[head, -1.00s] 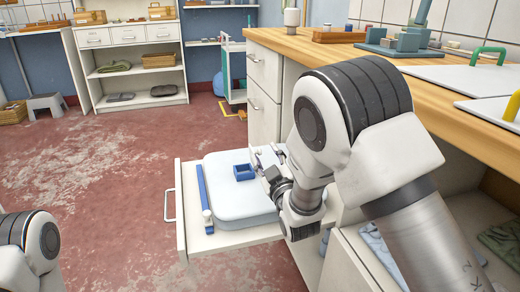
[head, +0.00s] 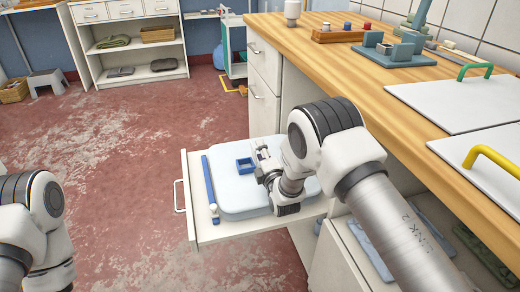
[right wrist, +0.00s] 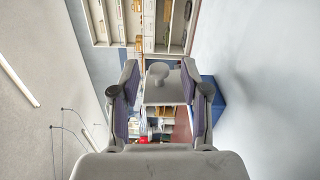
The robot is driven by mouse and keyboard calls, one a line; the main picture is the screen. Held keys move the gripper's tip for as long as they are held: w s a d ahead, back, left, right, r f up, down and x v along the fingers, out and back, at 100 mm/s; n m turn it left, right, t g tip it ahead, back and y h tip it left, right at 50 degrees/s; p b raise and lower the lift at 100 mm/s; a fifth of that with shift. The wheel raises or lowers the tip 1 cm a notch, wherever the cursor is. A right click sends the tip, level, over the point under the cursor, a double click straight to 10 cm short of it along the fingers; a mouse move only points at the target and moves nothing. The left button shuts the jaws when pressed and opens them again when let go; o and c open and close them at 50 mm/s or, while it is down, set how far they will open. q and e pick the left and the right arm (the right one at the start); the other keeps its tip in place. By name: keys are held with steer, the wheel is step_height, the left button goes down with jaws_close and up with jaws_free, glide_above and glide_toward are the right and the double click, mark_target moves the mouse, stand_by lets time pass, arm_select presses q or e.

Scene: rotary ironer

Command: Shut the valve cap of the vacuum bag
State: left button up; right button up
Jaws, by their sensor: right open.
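The pale blue vacuum bag (head: 236,204) lies puffed up on a white pull-out shelf (head: 225,234). A blue open-topped valve frame (head: 244,165) stands on it. My right gripper (head: 260,158) is at the right side of this frame, low over the bag. In the right wrist view my right gripper (right wrist: 160,85) is open. A light grey plate with a round knob, apparently the valve cap (right wrist: 165,93), shows between its fingers, with no clear contact. The blue frame (right wrist: 214,100) is partly hidden behind the right finger. My left gripper is out of view; only its arm shows.
A blue strip (head: 209,185) with a white-tipped slider (head: 214,211) runs along the bag's left side. The wooden counter (head: 400,95) rises at the right, with a yellow handle (head: 490,153) on a white lid. The red floor at the left is open.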

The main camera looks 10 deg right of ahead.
steer(key=shift+w, duration=1.05)
jaws_close()
steer(key=shift+a+r+n, duration=0.1)
steer(key=shift+a+n, duration=0.05)
steer(key=shift+n, duration=0.15)
steer(key=a+n, duration=0.1)
steer(key=n, duration=0.3)
steer(key=shift+a+r+b, duration=0.1)
steer(key=shift+a+b, duration=0.25)
steer(key=shift+b, duration=0.05)
steer(key=n, duration=0.1)
steer(key=a+n+b, duration=0.1)
steer(key=n, duration=0.1)
steer(key=a+n, duration=0.1)
steer(key=shift+s+f, duration=0.1)
steer(key=shift+f, duration=0.15)
steer(key=n+b, duration=0.1)
steer(key=n, duration=0.1)
steer(key=a+f+n+b, duration=0.1)
steer(key=n, duration=0.1)
steer(key=shift+a+f+n+b, duration=0.15)
steer(key=shift+a+n+b, duration=0.1)
steer(key=shift+n+b, duration=0.45)
steer(key=shift+a+f+n+b, duration=0.1)
steer(key=shift+a+n+b, duration=0.1)
steer(key=shift+n+b, duration=0.5)
